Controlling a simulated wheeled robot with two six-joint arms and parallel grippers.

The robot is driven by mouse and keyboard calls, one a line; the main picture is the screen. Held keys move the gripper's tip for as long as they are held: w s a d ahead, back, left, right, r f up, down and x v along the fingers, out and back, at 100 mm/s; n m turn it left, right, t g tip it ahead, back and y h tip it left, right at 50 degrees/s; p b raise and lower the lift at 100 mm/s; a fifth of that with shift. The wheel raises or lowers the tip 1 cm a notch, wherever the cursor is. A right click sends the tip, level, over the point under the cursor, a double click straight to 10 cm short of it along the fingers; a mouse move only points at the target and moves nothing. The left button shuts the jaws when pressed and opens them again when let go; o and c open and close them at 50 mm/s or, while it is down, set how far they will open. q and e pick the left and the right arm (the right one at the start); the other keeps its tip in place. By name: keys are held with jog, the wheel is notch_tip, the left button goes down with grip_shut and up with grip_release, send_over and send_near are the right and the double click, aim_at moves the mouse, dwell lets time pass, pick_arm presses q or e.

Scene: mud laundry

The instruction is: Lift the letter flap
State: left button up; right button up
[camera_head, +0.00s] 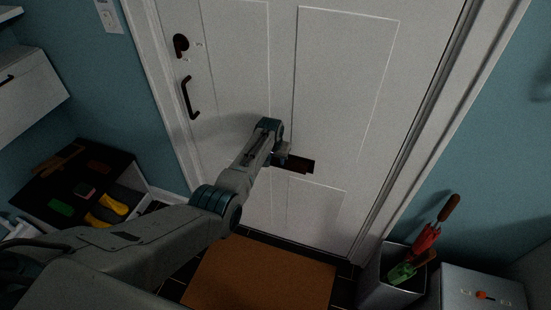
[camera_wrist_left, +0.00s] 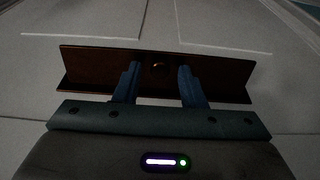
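The letter flap (camera_head: 303,165) is a dark brown, wide plate low on the white door (camera_head: 345,60). My right gripper is not in view.
A black door handle (camera_head: 190,98) and a lock (camera_head: 181,45) are at the door's left side. An orange-brown mat (camera_head: 260,275) lies below. A bin (camera_head: 392,268) with umbrellas stands right, beside a grey box (camera_head: 480,288). A dark shelf with shoes (camera_head: 112,204) is left.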

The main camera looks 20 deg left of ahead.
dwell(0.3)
pick_arm(q)
jog(key=v, duration=1)
jog(key=shift+r, duration=0.35)
jog(key=shift+s+f, duration=0.1)
jog(key=shift+f, duration=0.05)
jog(key=s+a+f, duration=0.1)
jog(key=s+f, duration=0.7)
jog(key=f, duration=0.3)
jog(key=s+a+f+g+b, duration=0.1)
jog(key=s+a+f, duration=0.1)
jog(key=s+f, duration=0.75)
jog(key=s+a+f, duration=0.1)
jog(key=s+f, duration=0.5)
jog(key=f, duration=0.8)
jog(key=s+a+f, duration=0.1)
jog(key=s+f, duration=0.4)
jog(key=s, duration=0.9)
jog(key=s+a+f, duration=0.2)
jog(key=s+f, duration=0.4)
jog(key=s, duration=0.8)
jog(key=s+a+f+y, duration=0.1)
jog(key=s+f, duration=0.4)
jog(key=s, duration=0.9)
jog(key=shift+s+a+f+g+b, duration=0.2)
jog(key=shift+s+f+g+b, duration=0.05)
jog(key=shift+g+b, duration=0.15)
